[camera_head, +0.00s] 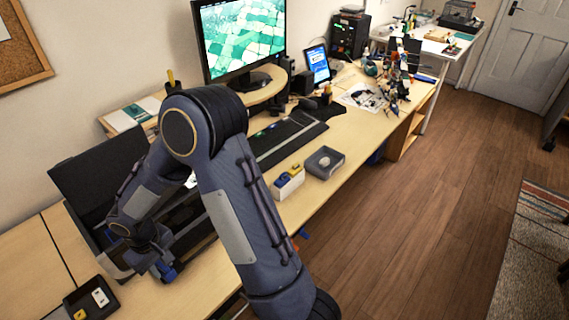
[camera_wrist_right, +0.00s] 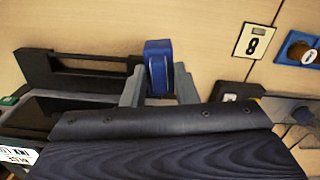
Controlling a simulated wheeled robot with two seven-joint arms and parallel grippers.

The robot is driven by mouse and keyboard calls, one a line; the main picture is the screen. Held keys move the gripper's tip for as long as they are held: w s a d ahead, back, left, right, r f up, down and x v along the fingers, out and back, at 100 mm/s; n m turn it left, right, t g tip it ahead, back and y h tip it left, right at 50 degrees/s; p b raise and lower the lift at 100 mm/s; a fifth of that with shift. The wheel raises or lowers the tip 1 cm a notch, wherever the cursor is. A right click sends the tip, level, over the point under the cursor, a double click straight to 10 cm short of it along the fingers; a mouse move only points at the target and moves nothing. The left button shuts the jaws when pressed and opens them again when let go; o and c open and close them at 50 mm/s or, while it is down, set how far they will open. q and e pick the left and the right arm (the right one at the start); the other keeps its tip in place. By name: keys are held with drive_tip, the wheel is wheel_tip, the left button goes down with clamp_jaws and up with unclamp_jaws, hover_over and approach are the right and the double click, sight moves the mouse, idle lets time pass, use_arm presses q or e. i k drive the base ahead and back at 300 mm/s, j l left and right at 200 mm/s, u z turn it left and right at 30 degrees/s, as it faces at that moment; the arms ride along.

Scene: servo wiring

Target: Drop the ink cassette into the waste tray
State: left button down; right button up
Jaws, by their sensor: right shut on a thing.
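A blue block, which looks like the ink cassette (camera_wrist_right: 158,60), sits between the two grey fingers of my right gripper (camera_wrist_right: 158,88) in the wrist view. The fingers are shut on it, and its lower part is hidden. In the head view my right gripper (camera_head: 158,265) is low over the near left part of the desk, with a bit of the blue cassette (camera_head: 169,273) showing. A grey open tray (camera_head: 337,167), which could be the waste tray, stands on the desk to the right of my arm, with a round grey item in it. My left gripper is not in view.
A white box (camera_head: 290,187) with blue and yellow pieces stands beside the grey tray. A black upright panel (camera_head: 95,175) is left of my right arm. A black holder (camera_head: 91,301) lies at the near left. A monitor (camera_head: 243,40) stands at the back.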

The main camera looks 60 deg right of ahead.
sight(330, 160)
drive_tip(key=i+z, duration=0.1)
drive_tip(key=z, duration=2)
